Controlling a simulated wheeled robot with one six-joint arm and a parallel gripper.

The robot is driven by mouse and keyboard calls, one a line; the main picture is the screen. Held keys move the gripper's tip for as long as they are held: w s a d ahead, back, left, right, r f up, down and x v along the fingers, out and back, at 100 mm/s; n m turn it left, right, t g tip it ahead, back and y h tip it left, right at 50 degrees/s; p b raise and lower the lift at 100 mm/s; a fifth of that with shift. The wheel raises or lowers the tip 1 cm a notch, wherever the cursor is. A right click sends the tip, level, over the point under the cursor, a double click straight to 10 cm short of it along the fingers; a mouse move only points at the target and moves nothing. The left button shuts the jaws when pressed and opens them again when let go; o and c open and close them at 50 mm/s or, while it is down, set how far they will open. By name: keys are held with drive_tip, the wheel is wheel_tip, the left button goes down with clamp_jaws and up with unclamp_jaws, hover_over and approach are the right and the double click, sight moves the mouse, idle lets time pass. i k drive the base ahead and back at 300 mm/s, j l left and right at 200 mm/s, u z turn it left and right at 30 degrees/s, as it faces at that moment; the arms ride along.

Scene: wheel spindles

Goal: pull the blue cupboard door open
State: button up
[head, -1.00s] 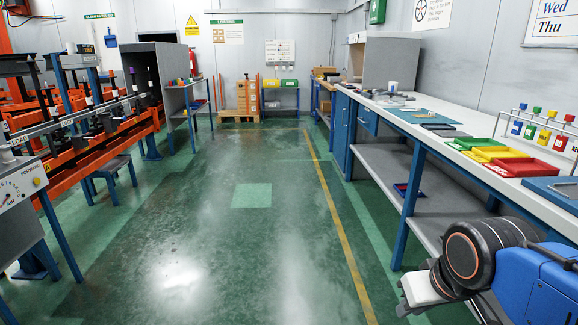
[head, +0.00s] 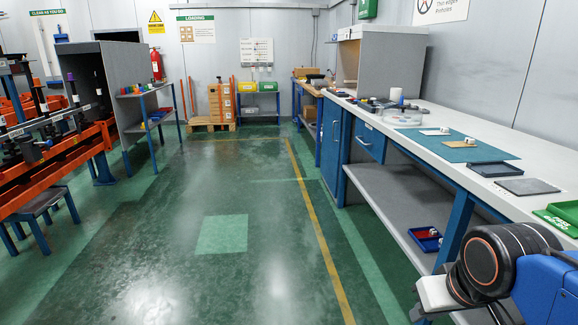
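The blue cupboard door (head: 331,146) is under the far part of the workbench on the right, in the head view. It appears shut, and I see it at a steep angle. A blue drawer front (head: 369,140) sits beside it, under the bench top. My arm shows at the lower right, in front of the bench. The white end piece at its left is partly in view, but my gripper's fingers cannot be made out. The arm is well short of the door.
The workbench (head: 460,130) runs along the right, with a lower shelf (head: 385,195) holding a tray (head: 425,238). The green floor (head: 250,275) ahead is clear. A stool (head: 40,205) and orange rack stand left; a pallet with boxes (head: 222,103) stands at the back.

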sight(334, 113)
drive_tip(key=i, duration=1.7)
